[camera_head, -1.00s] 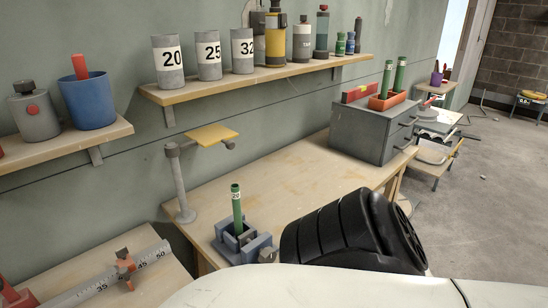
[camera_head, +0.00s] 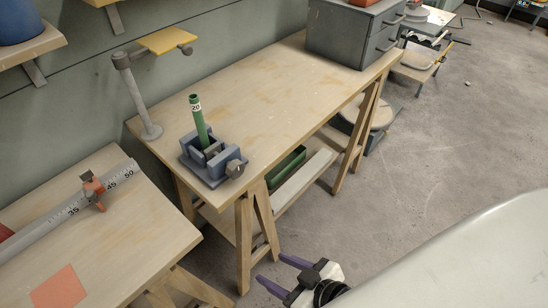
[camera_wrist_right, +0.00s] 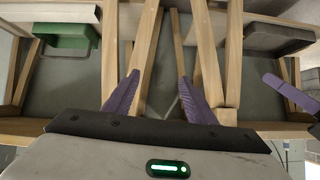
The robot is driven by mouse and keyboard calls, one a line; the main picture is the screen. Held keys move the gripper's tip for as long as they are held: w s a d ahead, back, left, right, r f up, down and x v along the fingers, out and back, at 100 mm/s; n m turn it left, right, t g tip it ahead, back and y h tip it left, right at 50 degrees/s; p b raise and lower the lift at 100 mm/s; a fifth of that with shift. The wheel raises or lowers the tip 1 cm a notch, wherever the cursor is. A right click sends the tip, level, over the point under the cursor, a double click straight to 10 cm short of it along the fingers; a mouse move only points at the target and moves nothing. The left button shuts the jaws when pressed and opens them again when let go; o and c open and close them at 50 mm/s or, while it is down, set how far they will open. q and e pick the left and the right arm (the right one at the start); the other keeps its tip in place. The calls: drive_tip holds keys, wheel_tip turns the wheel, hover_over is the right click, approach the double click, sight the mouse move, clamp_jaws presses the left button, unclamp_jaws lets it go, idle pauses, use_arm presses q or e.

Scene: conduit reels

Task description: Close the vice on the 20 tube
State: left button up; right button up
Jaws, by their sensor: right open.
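The green tube labelled 20 (camera_head: 200,125) stands in the blue-grey vice (camera_head: 202,172), near the front left corner of the wooden workbench. It leans slightly to the left in the head view. A dark grey knob (camera_head: 236,169) is on the vice's right side. I cannot tell whether the jaws touch the tube. My right gripper (camera_head: 283,272) is open and empty, in front of the bench and lower than its top. Its two purple fingers, spread apart, also show in the wrist view (camera_wrist_right: 158,95). A purple part at that view's right edge looks like my left gripper's finger.
The workbench top (camera_head: 255,100) is mostly clear. A stand with a yellow plate (camera_head: 167,40) rises behind the vice. A grey drawer cabinet (camera_head: 352,35) stands at the bench's far end. A second table (camera_head: 125,235) with a measuring rail is at left. Wooden trestle legs stand below the bench.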

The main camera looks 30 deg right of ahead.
drive_tip(key=w+r+n+t+y, duration=0.2)
drive_tip(key=w+r+t, duration=0.1)
drive_tip(key=r, duration=0.6)
drive_tip(key=t, duration=0.4)
approach(239, 173)
drive_tip(key=shift+h, duration=0.4)
drive_tip(key=x, duration=0.5)
drive_tip(key=p+x, duration=0.1)
drive_tip(key=x, duration=0.2)
drive_tip(key=shift+a+r, duration=0.2)
drive_tip(key=shift+r, duration=0.1)
drive_tip(key=shift+w+a+f, duration=0.1)
drive_tip(key=shift+w+a, duration=0.05)
drive_tip(key=shift+w, duration=0.15)
drive_tip(key=shift+c, duration=0.4)
drive_tip(key=c, duration=1)
drive_tip(key=shift+o, duration=0.2)
